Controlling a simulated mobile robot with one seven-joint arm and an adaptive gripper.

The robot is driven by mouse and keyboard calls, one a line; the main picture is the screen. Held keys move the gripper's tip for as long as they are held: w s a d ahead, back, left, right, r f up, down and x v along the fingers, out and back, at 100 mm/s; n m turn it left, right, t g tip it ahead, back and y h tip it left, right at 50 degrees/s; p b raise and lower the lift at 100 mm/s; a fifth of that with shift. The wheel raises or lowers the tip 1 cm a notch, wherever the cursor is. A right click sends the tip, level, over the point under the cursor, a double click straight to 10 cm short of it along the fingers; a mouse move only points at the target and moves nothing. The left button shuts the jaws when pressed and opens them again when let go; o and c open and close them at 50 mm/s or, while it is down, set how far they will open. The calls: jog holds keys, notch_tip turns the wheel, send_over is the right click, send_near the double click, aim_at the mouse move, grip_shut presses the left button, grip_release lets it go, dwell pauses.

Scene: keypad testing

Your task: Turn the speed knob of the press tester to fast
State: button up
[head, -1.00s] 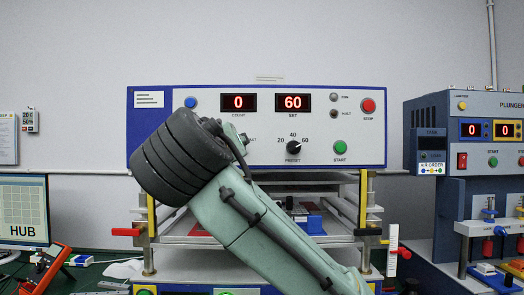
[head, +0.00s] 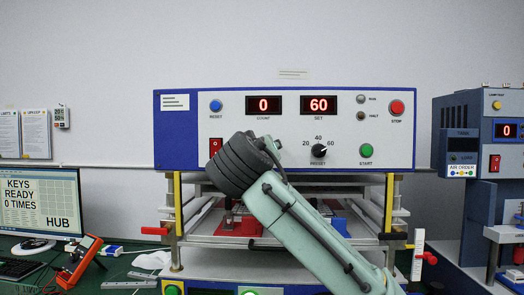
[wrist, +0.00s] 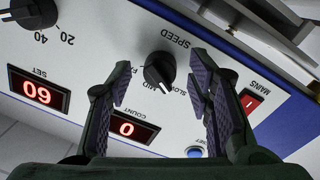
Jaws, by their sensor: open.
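The press tester's white panel (head: 290,120) with a blue edge faces me in the head view. The speed knob (wrist: 160,70), black and round with a pale pointer, shows upside down in the wrist view, with SLOW and MID printed beside it and the third label mostly covered by a finger. The pointer lies near MID and SLOW; I cannot tell which it marks. My gripper (wrist: 162,72) is open, one finger on each side of the knob; contact is not clear. In the head view my dark wrist hides the speed knob and the fingers.
The red mains switch (wrist: 250,101) is close beside one finger. The blue reset button (wrist: 194,152), count display (wrist: 133,129) and set display (wrist: 38,91) are nearby. The preset knob (head: 319,151) and green start button (head: 366,150) are to the right in the head view.

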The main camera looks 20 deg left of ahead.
jog(key=shift+c, duration=0.4)
grip_shut()
jog(key=shift+m, duration=0.3)
jog(key=shift+r+m+g+y+b, duration=0.1)
jog(key=shift+m+g+y+b, duration=0.2)
jog(key=shift+m, duration=5.3)
jog(key=shift+r+m+g+y+b, duration=0.15)
jog(key=shift+m+y+b, duration=0.25)
jog(key=shift+m, duration=5.2)
jog(key=shift+f, duration=0.15)
